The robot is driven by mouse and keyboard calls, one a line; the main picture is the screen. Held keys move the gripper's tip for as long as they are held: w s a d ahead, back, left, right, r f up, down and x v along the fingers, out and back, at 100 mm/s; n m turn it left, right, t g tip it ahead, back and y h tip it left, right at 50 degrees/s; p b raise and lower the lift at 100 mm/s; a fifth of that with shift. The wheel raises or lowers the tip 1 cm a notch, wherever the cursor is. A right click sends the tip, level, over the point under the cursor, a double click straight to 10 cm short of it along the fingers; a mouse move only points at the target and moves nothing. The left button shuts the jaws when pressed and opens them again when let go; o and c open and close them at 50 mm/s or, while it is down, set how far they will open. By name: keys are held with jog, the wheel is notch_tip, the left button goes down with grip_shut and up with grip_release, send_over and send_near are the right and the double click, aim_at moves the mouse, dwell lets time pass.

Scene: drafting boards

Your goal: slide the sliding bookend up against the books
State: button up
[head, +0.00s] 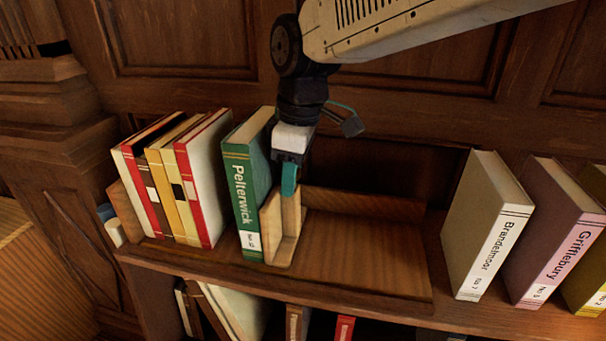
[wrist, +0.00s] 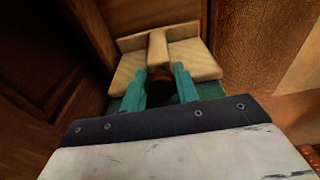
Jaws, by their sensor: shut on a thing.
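The sliding bookend (head: 284,232) is pale wood and stands upright on the shelf, just right of the green Pelterwick book (head: 241,195). Bookend and book look touching or nearly so. Left of the green book, a row of red, brown and yellow books (head: 180,185) leans slightly, with a narrow gap between. My gripper (head: 289,180) comes down from above on the bookend's right side. In the wrist view, its teal fingers (wrist: 169,78) are shut on the middle rib of the bookend (wrist: 203,62). The rib's lower part is hidden.
A bare wooden tray-like section (head: 360,262) with a raised back lies right of the bookend. Beyond it stand the Brandelmoor book (head: 487,230) and the Grifflebury book (head: 550,230). A wooden end piece (head: 127,212) closes the row at left. Wood panelling rises behind.

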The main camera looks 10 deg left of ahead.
aim_at(257, 123)
jog(key=shift+a, duration=0.2)
jog(key=shift+a, duration=3)
jog(key=o, duration=1)
jog(key=shift+r, duration=0.1)
jog(key=shift+d+r, duration=0.2)
jog(key=shift+r, duration=1.45)
jog(key=shift+d+r, duration=0.15)
jog(key=shift+r, duration=1.45)
jog(key=shift+d+r, duration=0.2)
jog(key=shift+r, duration=1.45)
jog(key=shift+s, duration=0.1)
